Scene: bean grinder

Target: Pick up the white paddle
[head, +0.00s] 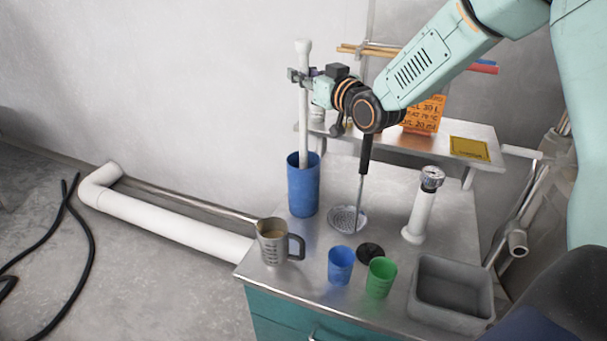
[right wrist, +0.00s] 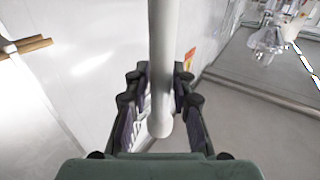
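The white paddle (head: 303,125) stands nearly upright in the tall blue container (head: 303,190), its lower end hidden inside and its knobbed top above the rim. In the head view my right gripper (head: 299,76) is at the upper shaft, well above the container. In the right wrist view the white paddle (right wrist: 161,50) passes between the two fingertips of my right gripper (right wrist: 161,83), with a finger close against each side; it looks shut on the shaft. I cannot tell whether the paddle's foot is off the container's bottom. My left gripper is out of view.
A grey jug (head: 274,245), a small blue cup (head: 340,266), a green cup (head: 380,278) and a grey bin (head: 452,293) stand along the table's front. A black-handled strainer (head: 347,219) and a white tamper-like post (head: 420,215) are behind. A raised shelf (head: 480,163) holds signs.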

